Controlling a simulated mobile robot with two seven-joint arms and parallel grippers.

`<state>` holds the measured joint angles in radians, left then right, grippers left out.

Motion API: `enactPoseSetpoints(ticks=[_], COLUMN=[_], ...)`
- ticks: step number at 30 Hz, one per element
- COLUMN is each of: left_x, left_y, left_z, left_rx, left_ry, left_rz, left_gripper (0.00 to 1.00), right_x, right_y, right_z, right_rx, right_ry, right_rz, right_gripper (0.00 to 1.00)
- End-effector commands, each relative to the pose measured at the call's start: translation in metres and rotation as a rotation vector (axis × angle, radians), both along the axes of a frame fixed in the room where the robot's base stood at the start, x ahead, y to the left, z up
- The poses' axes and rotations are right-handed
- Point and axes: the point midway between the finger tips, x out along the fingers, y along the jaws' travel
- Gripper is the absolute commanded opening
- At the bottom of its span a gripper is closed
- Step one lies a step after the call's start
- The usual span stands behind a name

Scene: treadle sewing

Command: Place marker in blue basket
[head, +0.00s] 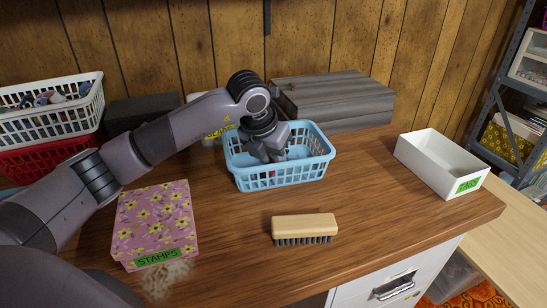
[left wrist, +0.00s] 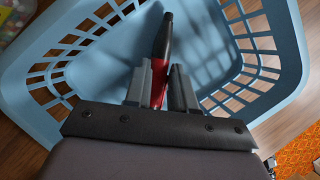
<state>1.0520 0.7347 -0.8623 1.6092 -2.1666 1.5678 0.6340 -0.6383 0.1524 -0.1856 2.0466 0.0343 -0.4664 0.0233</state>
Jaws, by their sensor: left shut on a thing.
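The blue basket (head: 310,172) stands on the wooden table near the middle of the head view. It also fills much of the left wrist view (left wrist: 112,65). My left gripper (head: 268,158) reaches down into the basket. It is shut on the marker, which shows in the left wrist view (left wrist: 163,40) with a dark upper part and a red part between the fingers (left wrist: 163,88). In the head view a bit of red shows through the basket's front wall, and the rest of the marker is hidden. My right gripper is not in view.
A brush (head: 304,225) lies in front of the basket. A flowered stamps box (head: 150,220) is at left. A white box (head: 440,160) stands at right. White (head: 60,118) and red (head: 50,158) baskets are stacked at far left. A grey wooden box (head: 335,98) stands behind.

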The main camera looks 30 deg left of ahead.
Motion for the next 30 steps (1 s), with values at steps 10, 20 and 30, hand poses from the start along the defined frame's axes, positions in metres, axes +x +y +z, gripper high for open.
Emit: enactPoseSetpoints(ticks=[10, 20, 30], left_x=[0.0, 0.0, -0.019], left_y=[0.0, 0.0, 0.002], left_z=[-0.001, 0.0, 0.053], left_rx=[0.0, 0.0, 0.0], left_ry=[0.0, 0.0, -0.006], left_rz=[0.001, 0.001, -0.001], left_gripper=[0.47, 0.5, 0.5], right_x=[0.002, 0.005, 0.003], right_y=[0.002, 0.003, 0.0], right_z=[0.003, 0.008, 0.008], right_rx=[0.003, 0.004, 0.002], right_ry=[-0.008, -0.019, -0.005], right_rz=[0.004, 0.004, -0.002], right_gripper=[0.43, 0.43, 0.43])
